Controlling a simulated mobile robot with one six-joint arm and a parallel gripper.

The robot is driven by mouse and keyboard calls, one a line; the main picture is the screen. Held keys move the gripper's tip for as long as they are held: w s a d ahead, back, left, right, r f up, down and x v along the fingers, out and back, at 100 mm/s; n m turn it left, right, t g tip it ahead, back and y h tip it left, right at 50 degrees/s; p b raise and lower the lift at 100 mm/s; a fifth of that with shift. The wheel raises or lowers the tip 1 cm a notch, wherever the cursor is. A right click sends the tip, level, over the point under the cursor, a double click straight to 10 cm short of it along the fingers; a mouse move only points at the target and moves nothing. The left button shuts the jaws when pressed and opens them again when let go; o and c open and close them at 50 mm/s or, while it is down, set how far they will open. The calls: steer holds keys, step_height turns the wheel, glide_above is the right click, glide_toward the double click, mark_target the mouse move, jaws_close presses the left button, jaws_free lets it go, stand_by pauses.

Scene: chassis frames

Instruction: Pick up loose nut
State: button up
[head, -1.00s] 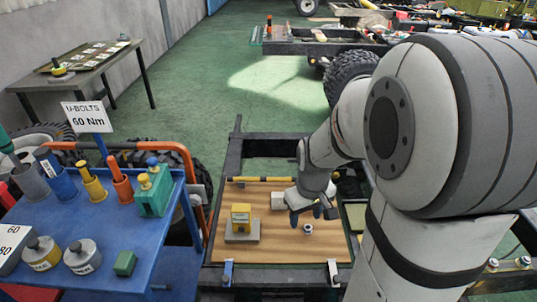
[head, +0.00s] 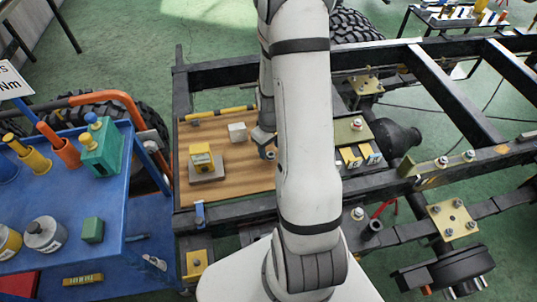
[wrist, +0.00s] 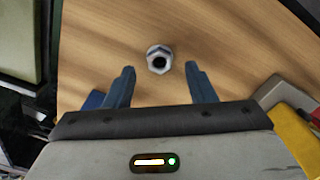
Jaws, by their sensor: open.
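The loose nut (wrist: 159,59) is a silver hex nut lying flat on the wooden board (wrist: 230,35), its dark hole facing up. In the wrist view my gripper (wrist: 164,71) is open. Its blue fingers stand either side of the nut's line, and the nut appears just beyond the fingertips with nothing between them. In the head view the nut (head: 270,155) is small and close to my arm, which hides part of the area around it. My gripper (head: 263,138) shows there above the board, partly hidden by my arm.
A yellow block on a grey base (head: 207,172) and a pale cube (head: 237,131) stand on the board left of my gripper. A yellow bar (head: 222,114) lies along its far edge. Dark frame rails (head: 400,55) surround the board. A blue cart (head: 60,225) stands at left.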

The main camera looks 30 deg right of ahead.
steer(key=shift+f, duration=1.15)
steer(key=shift+c, duration=0.4)
steer(key=c, duration=0.9)
steer(key=shift+r, duration=0.1)
